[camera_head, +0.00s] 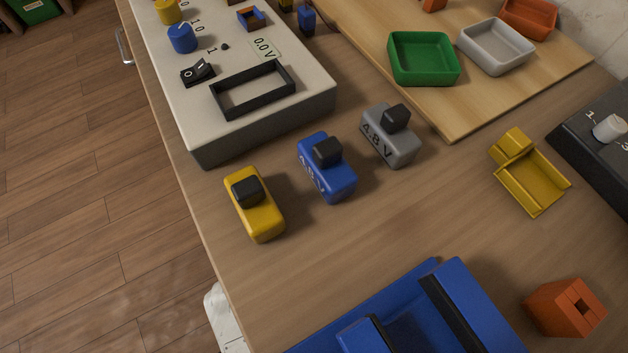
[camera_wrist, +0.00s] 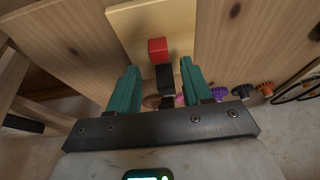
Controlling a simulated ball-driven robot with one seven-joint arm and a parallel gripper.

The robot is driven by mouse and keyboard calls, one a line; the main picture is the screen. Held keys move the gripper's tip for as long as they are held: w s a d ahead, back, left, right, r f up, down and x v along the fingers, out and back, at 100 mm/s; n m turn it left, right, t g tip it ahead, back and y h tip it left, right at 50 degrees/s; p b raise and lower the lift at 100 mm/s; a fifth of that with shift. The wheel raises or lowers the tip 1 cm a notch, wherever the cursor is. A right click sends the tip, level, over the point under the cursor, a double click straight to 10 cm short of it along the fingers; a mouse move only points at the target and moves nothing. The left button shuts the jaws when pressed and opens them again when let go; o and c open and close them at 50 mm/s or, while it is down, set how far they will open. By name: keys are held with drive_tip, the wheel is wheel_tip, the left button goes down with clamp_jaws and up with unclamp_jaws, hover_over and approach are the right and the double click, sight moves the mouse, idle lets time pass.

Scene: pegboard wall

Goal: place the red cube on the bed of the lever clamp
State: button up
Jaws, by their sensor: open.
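A small red cube (camera_wrist: 157,45) shows in the wrist view near the top middle, beyond the fingertips, with a black block (camera_wrist: 164,75) just below it in the picture. I cannot tell whether the two touch. My gripper (camera_wrist: 159,66) is open, its two teal fingers apart with nothing seen held between them. The gripper does not show in the head view. A blue device with black-faced jaws (camera_head: 470,305) is cut off at the bottom of the head view. I cannot identify the lever clamp or its bed with certainty.
Yellow (camera_head: 256,217), blue (camera_head: 338,184) and grey (camera_head: 399,148) blocks stand on the table near a pale panel (camera_head: 270,130). A yellow holder (camera_head: 540,185) and a slotted orange block (camera_head: 560,312) lie at right. Green (camera_head: 400,75) and white (camera_head: 490,60) trays stand on a board.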

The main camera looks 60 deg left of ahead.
drive_tip(key=p+v, duration=0.3)
drive_tip(key=v, duration=0.5)
drive_tip(key=shift+r, duration=0.1)
